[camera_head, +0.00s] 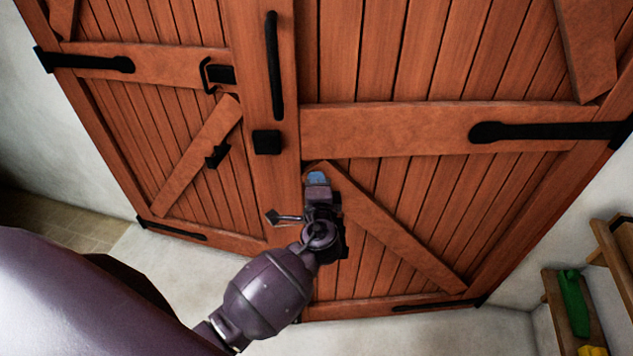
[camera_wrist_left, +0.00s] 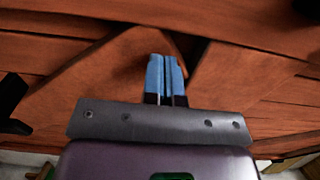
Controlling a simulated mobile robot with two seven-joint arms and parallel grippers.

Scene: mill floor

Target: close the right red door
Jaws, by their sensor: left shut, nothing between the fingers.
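The right red door (camera_head: 430,60) is a large red-brown planked door with black strap hinges on its right side. Its left stile carries a long black pull handle (camera_head: 274,65) and a black block (camera_head: 267,142). At the bottom, its free edge looks nearer to me than the left door, so it seems ajar; the exact gap is unclear. My left gripper (camera_head: 317,180) is shut and empty, its blue fingertips at the door's lower left part, by the diagonal brace (camera_head: 395,235). The wrist view shows the fingertips (camera_wrist_left: 166,64) together against the wood; contact is unclear. My right gripper is out of view.
The left red door (camera_head: 120,110) stands beside it, with a black latch (camera_head: 219,75) and a small black catch (camera_head: 217,156). Wooden shelving (camera_head: 553,300) with a green item (camera_head: 574,302) stands at the lower right. The pale floor (camera_head: 400,335) in front looks clear.

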